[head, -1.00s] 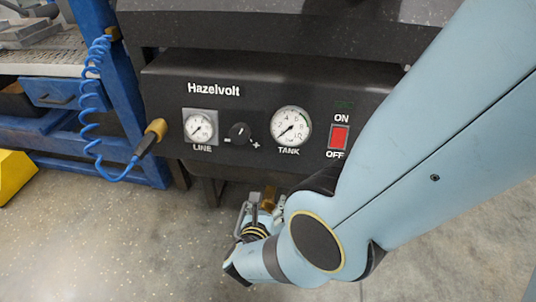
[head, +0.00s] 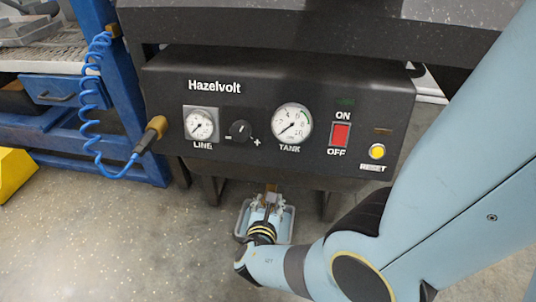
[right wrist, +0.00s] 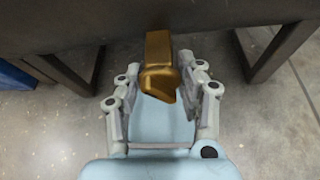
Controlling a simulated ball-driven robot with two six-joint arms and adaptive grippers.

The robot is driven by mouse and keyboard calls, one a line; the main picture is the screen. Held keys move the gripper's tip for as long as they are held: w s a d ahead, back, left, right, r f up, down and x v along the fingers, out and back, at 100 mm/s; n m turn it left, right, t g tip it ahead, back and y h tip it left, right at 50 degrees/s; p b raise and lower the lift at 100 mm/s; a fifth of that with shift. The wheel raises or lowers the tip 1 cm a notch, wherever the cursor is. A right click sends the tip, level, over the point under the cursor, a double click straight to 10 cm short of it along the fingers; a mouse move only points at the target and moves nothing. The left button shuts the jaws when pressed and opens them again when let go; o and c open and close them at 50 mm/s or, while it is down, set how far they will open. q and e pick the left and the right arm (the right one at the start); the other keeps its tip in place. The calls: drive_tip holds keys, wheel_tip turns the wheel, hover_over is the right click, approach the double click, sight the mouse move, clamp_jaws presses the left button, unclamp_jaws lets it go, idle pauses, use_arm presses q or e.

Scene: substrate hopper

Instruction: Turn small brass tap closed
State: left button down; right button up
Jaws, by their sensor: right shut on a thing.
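The small brass tap (head: 271,188) hangs under the black Hazelvolt panel, and only its top shows in the head view. In the right wrist view the tap (right wrist: 158,55) comes down from the dark underside, with its angled lower piece between my fingers. My right gripper (head: 266,205) is below the panel with its fingers on either side of the tap. In the right wrist view the right gripper (right wrist: 160,86) is shut on the tap. The exact finger contact is hard to see. My left gripper is out of view.
The panel (head: 215,110) carries the line gauge (head: 199,125), a knob (head: 240,131), the tank gauge (head: 292,124), a red switch (head: 340,134) and a yellow reset button (head: 377,151). A coiled blue hose (head: 88,120) hangs at left.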

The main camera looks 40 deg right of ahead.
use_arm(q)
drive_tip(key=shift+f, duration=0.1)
use_arm(e)
drive_tip(key=o, duration=1.2)
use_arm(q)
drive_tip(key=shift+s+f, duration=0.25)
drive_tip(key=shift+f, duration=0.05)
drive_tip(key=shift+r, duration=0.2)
